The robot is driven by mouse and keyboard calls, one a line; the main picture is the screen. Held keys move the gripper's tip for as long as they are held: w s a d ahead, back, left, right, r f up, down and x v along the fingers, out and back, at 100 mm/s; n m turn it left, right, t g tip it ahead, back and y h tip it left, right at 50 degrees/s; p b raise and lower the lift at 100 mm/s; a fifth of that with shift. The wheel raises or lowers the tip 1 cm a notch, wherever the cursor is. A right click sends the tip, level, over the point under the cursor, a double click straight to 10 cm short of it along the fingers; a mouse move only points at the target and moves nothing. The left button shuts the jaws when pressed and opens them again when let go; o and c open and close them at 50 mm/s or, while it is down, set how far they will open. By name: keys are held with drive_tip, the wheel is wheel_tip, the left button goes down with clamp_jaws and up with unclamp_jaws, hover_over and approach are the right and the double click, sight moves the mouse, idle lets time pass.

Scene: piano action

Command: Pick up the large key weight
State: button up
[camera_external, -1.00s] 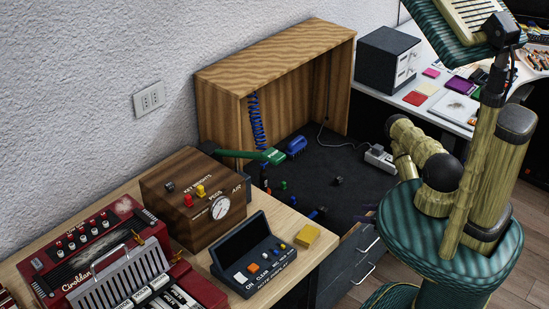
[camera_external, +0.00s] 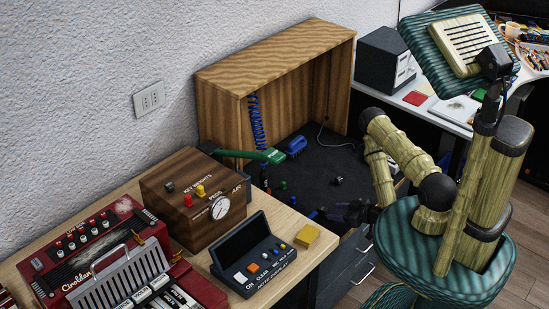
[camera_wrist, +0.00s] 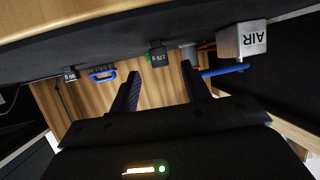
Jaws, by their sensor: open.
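In the wrist view, seen upside down, two small dark weights with number labels sit on the dark surface: one (camera_wrist: 157,55) with a green patch near the middle, one (camera_wrist: 70,75) at left. I cannot tell for sure which is the large key weight. In the external view a small dark cube (camera_external: 338,181) lies on the black mat. My gripper (camera_external: 322,214) is low at the mat's front edge, nearer the camera than the cube. Its fingers (camera_wrist: 162,82) are apart and empty in the wrist view, with the green-patched weight beyond the gap.
A wooden enclosure (camera_external: 275,57) stands around the mat. A blue object (camera_external: 296,146), a green-handled tool (camera_external: 262,155) and small coloured pieces lie on it. A wooden box (camera_external: 185,195) and a dark button panel (camera_external: 248,252) stand at left. A grey AIR block (camera_wrist: 241,41) is at right in the wrist view.

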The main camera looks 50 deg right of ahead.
sight(327, 210)
drive_tip(key=shift+x, duration=0.8)
drive_tip(key=shift+b+x, duration=0.4)
drive_tip(key=shift+x, duration=2.25)
drive_tip(key=shift+r, duration=0.1)
clamp_jaws()
wheel_tip(327, 210, up, 10)
drive_tip(key=p, duration=0.8)
drive_tip(key=shift+p, duration=0.3)
